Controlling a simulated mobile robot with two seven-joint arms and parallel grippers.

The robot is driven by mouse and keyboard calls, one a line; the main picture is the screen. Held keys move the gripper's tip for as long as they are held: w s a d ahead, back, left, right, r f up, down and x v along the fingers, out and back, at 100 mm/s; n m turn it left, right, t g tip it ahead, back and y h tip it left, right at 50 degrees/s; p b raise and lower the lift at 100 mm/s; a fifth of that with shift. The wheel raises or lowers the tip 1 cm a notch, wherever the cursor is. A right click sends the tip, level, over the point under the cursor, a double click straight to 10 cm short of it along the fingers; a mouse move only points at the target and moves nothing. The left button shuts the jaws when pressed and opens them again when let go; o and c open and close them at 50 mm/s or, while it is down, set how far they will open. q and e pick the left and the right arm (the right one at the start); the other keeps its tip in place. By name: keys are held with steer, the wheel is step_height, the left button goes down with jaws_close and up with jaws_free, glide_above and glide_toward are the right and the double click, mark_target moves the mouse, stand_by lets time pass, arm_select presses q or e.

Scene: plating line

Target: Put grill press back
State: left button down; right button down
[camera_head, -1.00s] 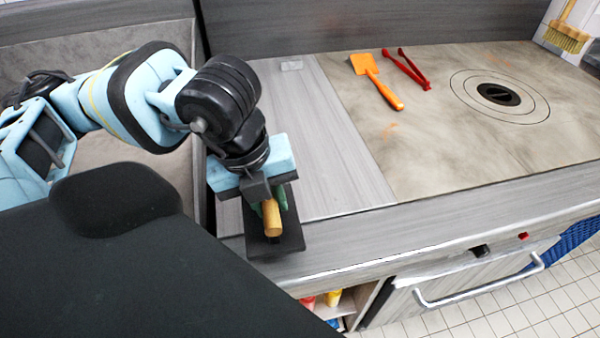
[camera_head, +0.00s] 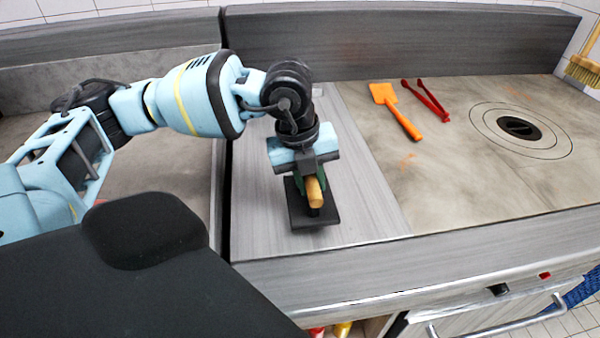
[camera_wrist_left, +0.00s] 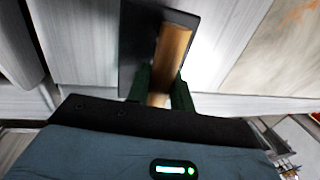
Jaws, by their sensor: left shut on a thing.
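The grill press (camera_head: 313,219) is a dark rectangular plate with a tan wooden handle. My left gripper (camera_head: 313,184) is shut on its handle, over the grey wood-look counter panel left of the griddle. In the left wrist view the handle (camera_wrist_left: 171,55) runs between the two green fingers (camera_wrist_left: 160,85), with the dark plate (camera_wrist_left: 135,45) behind it. I cannot tell whether the plate touches the counter. My right gripper is not in view.
An orange spatula (camera_head: 397,112) and red tongs (camera_head: 430,100) lie on the griddle surface (camera_head: 450,180). A round drain-like fitting (camera_head: 519,128) is at its right. A brush (camera_head: 583,70) hangs at the far right. The counter panel (camera_head: 365,190) right of the press is clear.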

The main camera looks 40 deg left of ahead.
mark_target(317, 181)
arm_select(q)
steer(key=shift+w+a, duration=0.25)
steer(key=shift+w, duration=0.5)
steer(key=shift+w+a, duration=0.2)
steer(key=shift+w, duration=0.5)
steer(key=shift+w+a, duration=0.15)
steer(key=shift+w, duration=0.15)
steer(key=shift+w+f, duration=0.1)
steer(key=shift+f, duration=1.7)
steer(key=shift+f, duration=0.15)
steer(key=c, duration=1.2)
jaws_free()
steer(key=shift+c, duration=0.2)
steer(key=shift+f, duration=0.1)
steer(key=r, duration=0.4)
steer(key=s+a+r, duration=0.1)
steer(key=r, duration=0.3)
steer(key=s+r+p, duration=0.1)
steer(key=r, duration=0.3)
steer(key=shift+a, duration=0.25)
